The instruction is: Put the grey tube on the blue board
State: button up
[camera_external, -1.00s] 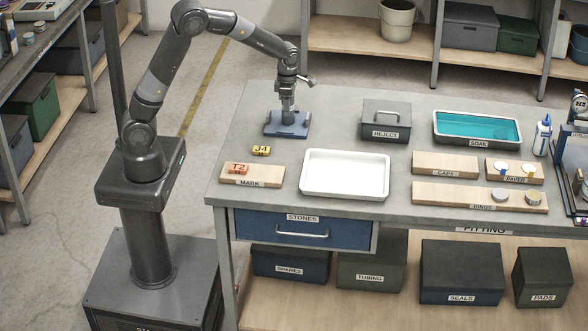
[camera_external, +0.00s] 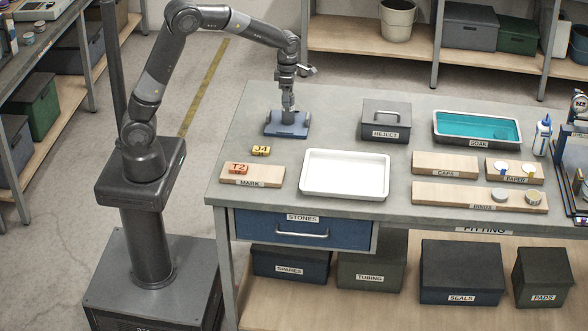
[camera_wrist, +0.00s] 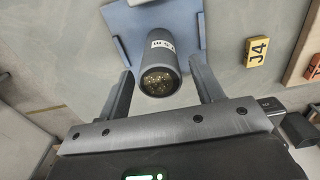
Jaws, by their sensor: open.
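The grey tube (camera_wrist: 161,66) stands upright on the blue board (camera_external: 272,131), its lower end towards the board's middle. It carries a white label, and its near end shows a gold-speckled inside in the wrist view. The blue board also shows in the wrist view (camera_wrist: 128,22). My gripper (camera_external: 288,108) is open just above the tube in the external view. In the wrist view its two fingers stand apart on either side of the tube's top end, with gaps between. The tube's lower part shows below the fingers in the external view.
A yellow J4 tag (camera_external: 261,150) and an orange T2 tag (camera_external: 237,168) on the MARK board (camera_external: 267,178) lie nearer the front. A white tray (camera_external: 345,153) and a REJECT box (camera_external: 386,120) stand to the right. Bare bench surrounds the blue board.

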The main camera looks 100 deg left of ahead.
notch_tip(320, 180, up, 8)
jog(key=shift+f, duration=0.15)
jog(key=shift+s+d+r, duration=0.1)
jog(key=shift+d+r, duration=0.1)
jog(key=shift+d, duration=0.05)
jog(key=s+d+r+m+t, duration=0.1)
jog(key=s+d+r+m, duration=0.25)
jog(key=d+m, duration=0.5)
jog(key=s+d+r+m+t, duration=0.25)
jog(key=s+d+m, duration=0.25)
jog(key=d+m, duration=0.3)
jog(key=s+d+m+t, duration=0.2)
jog(key=s+d+m, duration=0.8)
jog(key=m, duration=0.9)
jog(key=shift+s+f, duration=0.45)
jog(key=shift+s, duration=0.95)
jog(key=shift+m, duration=0.25)
